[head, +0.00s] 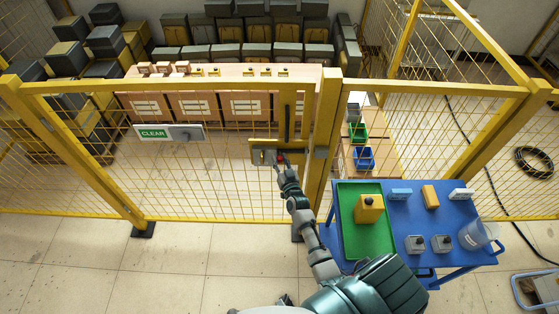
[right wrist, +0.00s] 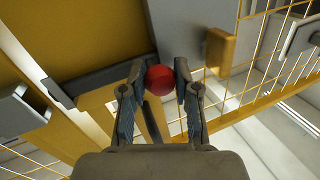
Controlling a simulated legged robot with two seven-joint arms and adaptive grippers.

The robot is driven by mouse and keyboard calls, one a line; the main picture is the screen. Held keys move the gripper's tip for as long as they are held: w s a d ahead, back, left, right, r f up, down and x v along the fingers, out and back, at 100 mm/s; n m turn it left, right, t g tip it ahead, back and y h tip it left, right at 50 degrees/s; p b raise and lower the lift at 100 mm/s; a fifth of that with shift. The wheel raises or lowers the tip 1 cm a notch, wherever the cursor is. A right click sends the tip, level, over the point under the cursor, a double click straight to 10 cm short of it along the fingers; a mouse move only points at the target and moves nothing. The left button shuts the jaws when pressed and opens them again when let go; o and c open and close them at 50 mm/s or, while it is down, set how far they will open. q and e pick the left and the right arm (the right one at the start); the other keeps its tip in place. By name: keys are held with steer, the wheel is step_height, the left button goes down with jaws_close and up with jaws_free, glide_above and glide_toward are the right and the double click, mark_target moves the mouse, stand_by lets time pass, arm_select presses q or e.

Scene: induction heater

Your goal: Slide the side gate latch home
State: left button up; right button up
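The side gate latch (head: 259,145) is a yellow and grey assembly on the mesh fence, left of the thick yellow post (head: 325,130). Its round red knob (head: 281,158) shows at my right gripper (head: 280,165). In the right wrist view the red knob (right wrist: 160,79) sits between the two fingertips of my right gripper (right wrist: 160,75), which close in on both sides of it. A grey bar (right wrist: 153,118) runs below the knob. Whether the bolt is engaged cannot be told. My left gripper is not in view.
A CLEAR sign (head: 153,133) hangs on the fence to the left. A blue table (head: 410,215) with a green tray (head: 349,232) and several small items stands right of my right arm. Behind the fence is a long bench (head: 225,72) with crates beyond.

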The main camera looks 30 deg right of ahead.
mark_target(293, 153)
steer(key=shift+s+d, duration=0.15)
steer(key=shift+d, duration=0.15)
jaws_close()
steer(key=s+d, duration=0.1)
steer(key=d, duration=0.2)
steer(key=s+d, duration=0.1)
steer(key=shift+s+d+p, duration=0.15)
steer(key=shift+s+p, duration=0.2)
steer(key=shift+s+d, duration=0.1)
steer(key=shift+d, duration=0.2)
steer(key=o, duration=0.9)
jaws_free()
steer(key=shift+o, duration=0.5)
steer(key=shift+s+d, duration=0.1)
